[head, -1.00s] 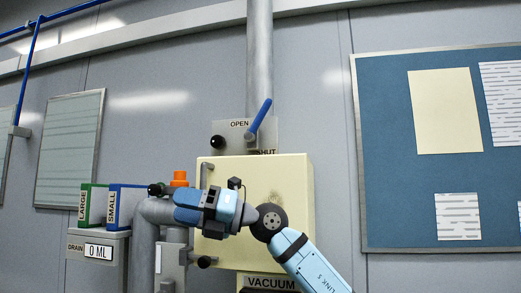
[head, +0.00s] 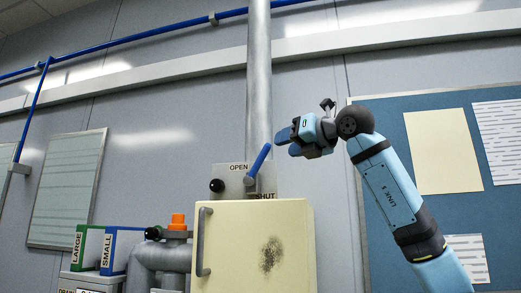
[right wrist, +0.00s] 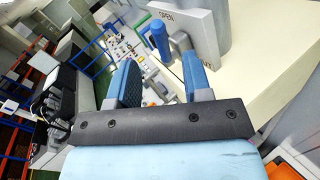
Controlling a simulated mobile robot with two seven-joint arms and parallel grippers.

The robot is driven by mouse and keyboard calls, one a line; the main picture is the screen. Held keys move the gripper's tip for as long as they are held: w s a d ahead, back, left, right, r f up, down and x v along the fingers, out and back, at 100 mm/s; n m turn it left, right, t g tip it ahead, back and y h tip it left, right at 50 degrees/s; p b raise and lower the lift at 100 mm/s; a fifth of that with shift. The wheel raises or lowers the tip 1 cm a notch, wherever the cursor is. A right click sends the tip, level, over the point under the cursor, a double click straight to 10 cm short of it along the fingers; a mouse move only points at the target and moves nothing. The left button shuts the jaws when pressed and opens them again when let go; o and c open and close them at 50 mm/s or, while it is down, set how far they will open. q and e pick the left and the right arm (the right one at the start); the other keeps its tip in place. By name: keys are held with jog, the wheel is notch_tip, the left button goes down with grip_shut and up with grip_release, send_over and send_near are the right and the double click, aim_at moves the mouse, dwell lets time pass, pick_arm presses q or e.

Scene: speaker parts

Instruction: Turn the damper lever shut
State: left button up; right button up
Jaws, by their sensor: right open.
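The damper lever (head: 259,160) is a blue handle on a grey plate (head: 232,179) at the foot of a metal duct. My right gripper (head: 283,143) is open and empty, just right of and above the lever's end, with a small gap in the head view. In the right wrist view the lever (right wrist: 159,40) shows beyond the fingertips, between the two blue-lined fingers (right wrist: 160,75). I cannot tell the exact depth between them. My left gripper is not in view.
A cream box (head: 275,243) with a handle and a dark smudge stands below the lever. The grey duct (head: 259,75) rises behind. A pinboard (head: 395,150) hangs at the right. Green and blue binders (head: 120,247) and grey pipes stand at lower left.

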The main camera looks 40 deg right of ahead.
aim_at(268, 150)
jog(key=w+p, duration=0.1)
jog(key=w, duration=0.2)
jog(key=w+a, duration=0.1)
jog(key=w, duration=0.2)
jog(key=w+p, duration=0.1)
jog(key=w, duration=0.2)
jog(key=shift+a+p, duration=0.3)
jog(key=shift+a, duration=0.05)
jog(key=shift+w, duration=0.3)
jog(key=shift+c, duration=0.3)
grip_shut()
